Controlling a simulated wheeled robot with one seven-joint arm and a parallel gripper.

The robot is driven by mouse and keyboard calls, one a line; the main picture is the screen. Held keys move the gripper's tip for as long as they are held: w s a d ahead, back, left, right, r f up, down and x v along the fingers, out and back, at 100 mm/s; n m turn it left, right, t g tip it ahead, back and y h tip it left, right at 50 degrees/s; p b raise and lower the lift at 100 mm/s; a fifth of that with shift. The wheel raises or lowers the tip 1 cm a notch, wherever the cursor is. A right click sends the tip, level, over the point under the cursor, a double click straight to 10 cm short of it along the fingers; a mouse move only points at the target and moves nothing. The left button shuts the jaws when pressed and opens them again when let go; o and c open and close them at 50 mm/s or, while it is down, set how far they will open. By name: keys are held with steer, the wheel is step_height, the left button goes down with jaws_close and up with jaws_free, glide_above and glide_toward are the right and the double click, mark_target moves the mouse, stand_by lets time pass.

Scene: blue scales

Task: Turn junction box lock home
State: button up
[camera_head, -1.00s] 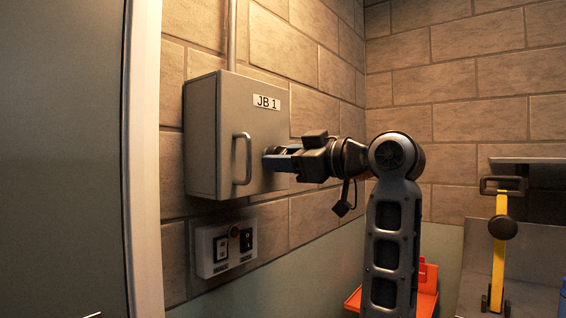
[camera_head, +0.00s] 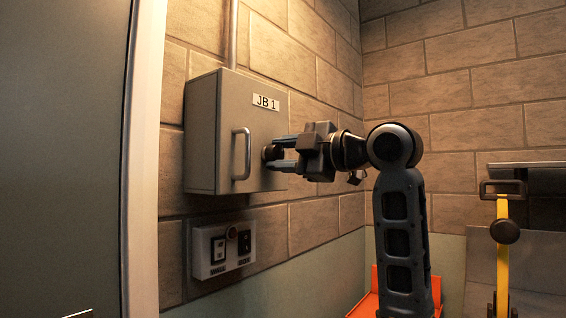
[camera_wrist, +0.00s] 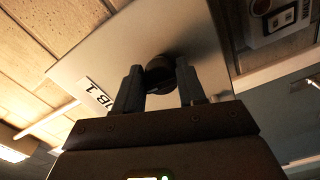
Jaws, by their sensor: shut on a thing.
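The grey junction box (camera_head: 210,130), labelled JB 1, is mounted on the block wall with its door shut. Its round dark lock knob (camera_head: 269,153) is at the right side of the door, right of the metal handle (camera_head: 241,154). My gripper (camera_head: 275,154) reaches in from the right, with its two fingers one above the other at the knob. In the wrist view the knob (camera_wrist: 159,73) sits between the fingertips, and my gripper (camera_wrist: 160,80) is shut on it. The wrist picture is rolled, with the JB 1 label (camera_wrist: 96,94) tilted. Any mark on the knob's face is hidden.
A switch panel (camera_head: 222,249) is on the wall below the box. A conduit (camera_head: 233,35) rises from its top. A door frame (camera_head: 145,160) stands at left. An orange object (camera_head: 365,307) and a yellow-posted stand (camera_head: 503,255) are at lower right.

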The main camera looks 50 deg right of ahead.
steer(key=shift+a+f+n, duration=0.1)
steer(key=shift+n, duration=0.5)
steer(key=o, duration=1)
steer(key=shift+o, duration=0.2)
steer(key=s, duration=0.7)
steer(key=shift+s+d+b, duration=0.2)
steer(key=shift+s+b, duration=0.2)
steer(key=shift+b, duration=0.05)
